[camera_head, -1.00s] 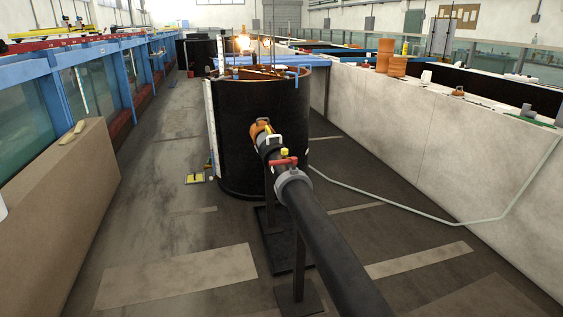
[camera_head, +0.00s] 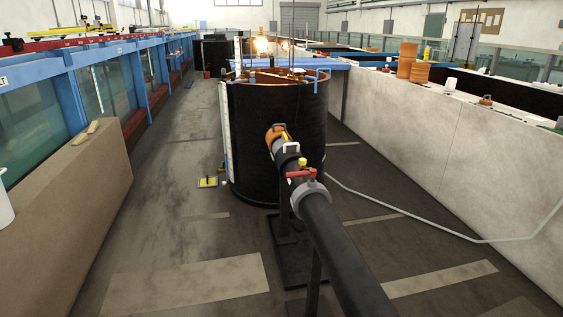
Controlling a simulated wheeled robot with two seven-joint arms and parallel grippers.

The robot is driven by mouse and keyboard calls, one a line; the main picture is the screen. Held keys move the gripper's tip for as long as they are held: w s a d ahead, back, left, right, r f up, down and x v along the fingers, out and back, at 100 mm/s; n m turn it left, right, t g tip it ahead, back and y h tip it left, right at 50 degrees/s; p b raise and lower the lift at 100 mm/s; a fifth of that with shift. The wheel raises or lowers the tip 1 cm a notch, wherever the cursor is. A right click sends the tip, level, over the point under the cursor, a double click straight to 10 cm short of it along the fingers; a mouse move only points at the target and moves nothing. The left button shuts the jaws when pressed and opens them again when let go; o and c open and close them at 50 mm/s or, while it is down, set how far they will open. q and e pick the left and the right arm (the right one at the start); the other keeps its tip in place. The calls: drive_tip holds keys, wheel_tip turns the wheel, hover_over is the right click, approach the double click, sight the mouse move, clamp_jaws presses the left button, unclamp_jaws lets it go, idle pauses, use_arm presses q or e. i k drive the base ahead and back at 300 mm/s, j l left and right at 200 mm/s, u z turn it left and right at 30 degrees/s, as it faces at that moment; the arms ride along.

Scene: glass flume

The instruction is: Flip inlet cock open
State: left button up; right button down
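The inlet cock shows as a red lever handle (camera_head: 301,174) on the inlet pipe, beside a small yellow part (camera_head: 302,163). It lies roughly crosswise to the pipe. The black pipe (camera_head: 345,255) runs from the bottom of the picture to an orange fitting (camera_head: 277,137) on the black round tank (camera_head: 275,105). A grey collar (camera_head: 310,194) sits just on the near side of the handle. Neither of my grippers is in the picture.
A pale wall (camera_head: 440,150) runs along the right and a tan block wall (camera_head: 70,200) along the left. A yellow floor item (camera_head: 208,182) lies left of the tank. A pale hose (camera_head: 410,222) crosses the floor on the right. Floor left of the pipe is clear.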

sight(312, 172)
drive_tip(key=i+u, duration=0.35)
drive_tip(key=i, duration=0.9)
